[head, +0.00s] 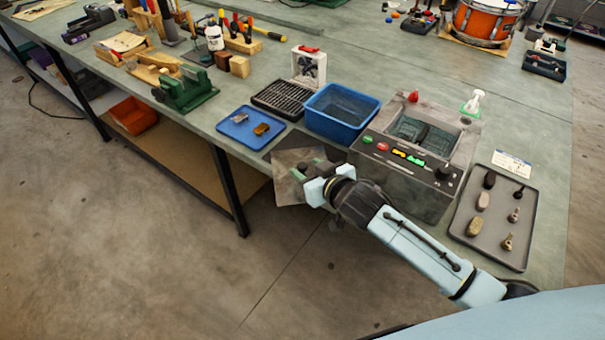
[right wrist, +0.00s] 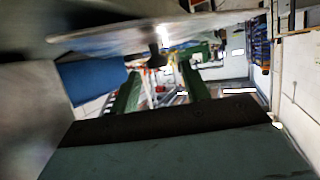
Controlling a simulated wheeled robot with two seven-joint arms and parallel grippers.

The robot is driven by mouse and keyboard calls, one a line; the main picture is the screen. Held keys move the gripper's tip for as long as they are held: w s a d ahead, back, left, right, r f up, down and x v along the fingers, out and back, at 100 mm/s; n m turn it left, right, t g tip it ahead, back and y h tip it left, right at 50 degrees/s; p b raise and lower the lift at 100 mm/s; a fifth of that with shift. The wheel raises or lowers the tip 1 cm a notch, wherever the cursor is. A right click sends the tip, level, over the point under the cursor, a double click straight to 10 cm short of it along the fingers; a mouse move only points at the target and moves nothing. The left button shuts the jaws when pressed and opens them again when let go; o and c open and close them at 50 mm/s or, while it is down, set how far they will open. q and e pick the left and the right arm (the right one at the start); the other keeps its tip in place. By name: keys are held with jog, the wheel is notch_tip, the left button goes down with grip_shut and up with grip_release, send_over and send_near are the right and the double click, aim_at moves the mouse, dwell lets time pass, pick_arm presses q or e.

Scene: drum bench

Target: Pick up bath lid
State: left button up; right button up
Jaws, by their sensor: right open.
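The bath lid (head: 287,187) is a flat grey square plate by the bench's front edge, left of the bath. It seems to stick out past that edge. The bath (head: 463,150) is a grey box with an open basin, coloured buttons and a black knob. My right gripper (head: 308,171) is at the lid, its green fingers over the plate. In the right wrist view the gripper (right wrist: 160,88) is open; the lid (right wrist: 150,36) spans the top, and its dark knob (right wrist: 158,56) shows between the fingers. Contact cannot be told. My left gripper is out of view.
A blue bin (head: 341,126), a black rack (head: 280,99) and a blue tray (head: 238,136) stand behind and left of the lid. A grey tray (head: 468,220) with small parts lies right of the bath. A dark mat (head: 310,141) lies behind the lid.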

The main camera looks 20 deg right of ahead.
aim_at(303, 166)
jog(key=shift+x, duration=1.95)
jog(key=shift+d+f, duration=0.1)
jog(key=shift+f, duration=0.05)
jog(key=shift+s, duration=0.1)
jog(key=shift+c, duration=0.5)
grip_shut()
